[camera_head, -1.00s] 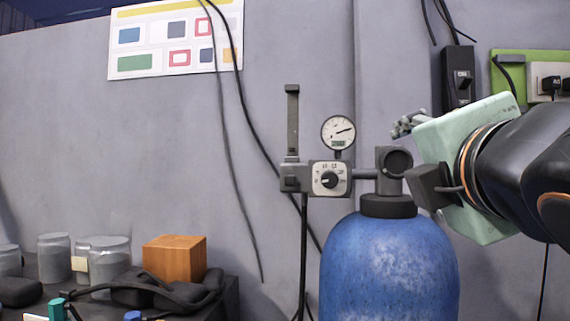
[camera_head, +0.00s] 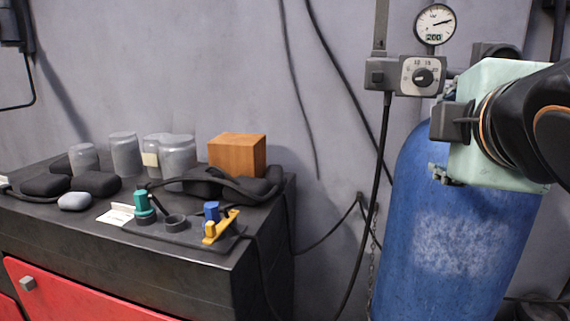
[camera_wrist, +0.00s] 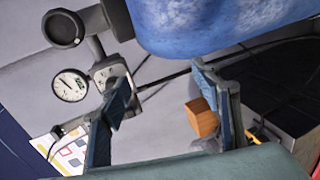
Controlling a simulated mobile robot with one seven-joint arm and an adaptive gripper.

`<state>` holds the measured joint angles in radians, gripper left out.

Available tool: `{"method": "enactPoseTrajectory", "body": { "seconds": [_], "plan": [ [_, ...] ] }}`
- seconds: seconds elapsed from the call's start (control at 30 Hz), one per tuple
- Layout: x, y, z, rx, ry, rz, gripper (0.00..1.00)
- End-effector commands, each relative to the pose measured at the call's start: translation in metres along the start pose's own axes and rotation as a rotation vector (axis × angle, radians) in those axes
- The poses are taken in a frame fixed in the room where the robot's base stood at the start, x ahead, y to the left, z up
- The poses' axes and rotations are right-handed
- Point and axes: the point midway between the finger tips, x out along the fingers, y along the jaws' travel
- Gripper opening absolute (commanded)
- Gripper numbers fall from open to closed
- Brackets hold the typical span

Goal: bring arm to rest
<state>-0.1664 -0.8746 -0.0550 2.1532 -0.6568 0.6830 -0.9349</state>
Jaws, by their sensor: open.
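My gripper (camera_head: 438,173) is at the right of the head view, with its pale green housing in front of the blue gas cylinder (camera_head: 455,240). In the wrist view my gripper (camera_wrist: 163,95) has its two blue-grey fingers wide apart. Part of the cylinder's upper body is hidden behind my gripper in the head view. The cylinder also shows at the top of the wrist view (camera_wrist: 215,22). Whether my gripper touches the cylinder cannot be told.
A pressure gauge (camera_head: 435,24) and a dial box (camera_head: 422,76) stand beside the cylinder top. At the left, a black bench (camera_head: 270,215) with red drawers (camera_head: 75,295) bears glass jars (camera_head: 125,154), an orange-brown block (camera_head: 237,155), and teal (camera_head: 144,206) and yellow (camera_head: 220,226) fixtures.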

Motion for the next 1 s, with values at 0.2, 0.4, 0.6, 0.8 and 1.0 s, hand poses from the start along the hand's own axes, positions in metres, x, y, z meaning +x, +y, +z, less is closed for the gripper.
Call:
{"method": "enactPoseTrajectory", "body": {
  "seconds": [0.2,0.4,0.6,0.8,1.0],
  "plan": [
    [0.017,-0.119,-0.021,0.589,-0.101,-0.39,0.58],
    [-0.001,-0.209,-0.038,1.043,-0.308,-0.651,0.58],
    [-0.016,-0.247,-0.048,1.257,-0.443,-0.758,0.58],
    [-0.018,-0.252,-0.05,1.282,-0.459,-0.768,0.58],
    [-0.018,-0.252,-0.049,1.28,-0.456,-0.766,0.58]
  ]
}}
